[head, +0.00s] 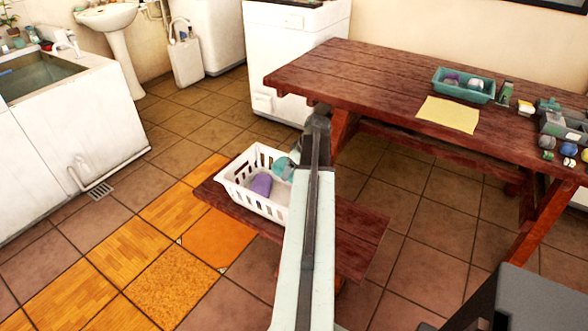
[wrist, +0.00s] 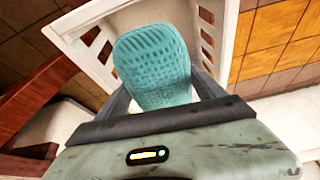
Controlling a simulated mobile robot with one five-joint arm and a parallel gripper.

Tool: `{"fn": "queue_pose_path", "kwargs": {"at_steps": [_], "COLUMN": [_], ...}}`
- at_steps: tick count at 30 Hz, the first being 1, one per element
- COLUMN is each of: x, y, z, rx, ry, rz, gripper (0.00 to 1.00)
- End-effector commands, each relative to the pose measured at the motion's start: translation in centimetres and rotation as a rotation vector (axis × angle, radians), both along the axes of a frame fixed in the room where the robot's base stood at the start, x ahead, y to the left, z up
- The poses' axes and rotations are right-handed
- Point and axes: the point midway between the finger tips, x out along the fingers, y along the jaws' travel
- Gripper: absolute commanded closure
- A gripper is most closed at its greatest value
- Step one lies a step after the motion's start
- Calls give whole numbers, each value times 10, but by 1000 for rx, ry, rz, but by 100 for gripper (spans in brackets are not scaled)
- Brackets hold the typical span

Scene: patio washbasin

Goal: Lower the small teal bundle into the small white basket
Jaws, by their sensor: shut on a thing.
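The small teal bundle (wrist: 152,62) is in the wrist view, held between the two fingers of my gripper (wrist: 160,90). In the head view the bundle (head: 281,167) shows at the far end of my arm, over the right back part of the white basket (head: 258,208). The basket has slotted walls and stands on the bench. Its rim (wrist: 82,18) shows behind the bundle in the wrist view. A purple bundle (head: 261,184) lies inside the basket. My arm hides the basket's right side. I cannot tell whether the teal bundle touches the basket.
The brown bench (head: 350,235) is bare right of my arm. The picnic table (head: 360,75) behind it holds a teal tray (head: 440,84), a yellow cloth (head: 448,114) and several small items. A white cabinet (head: 285,50) stands behind. Tiled floor is open at left.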

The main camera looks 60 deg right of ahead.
Motion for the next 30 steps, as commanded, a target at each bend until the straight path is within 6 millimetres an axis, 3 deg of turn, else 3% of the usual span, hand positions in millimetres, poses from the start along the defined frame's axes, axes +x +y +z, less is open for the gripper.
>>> {"fn": "queue_pose_path", "kwargs": {"at_steps": [30], "x": [-1], "y": [-1], "z": [-62], "rx": [0], "ry": [0], "rz": [-1], "gripper": [69]}}
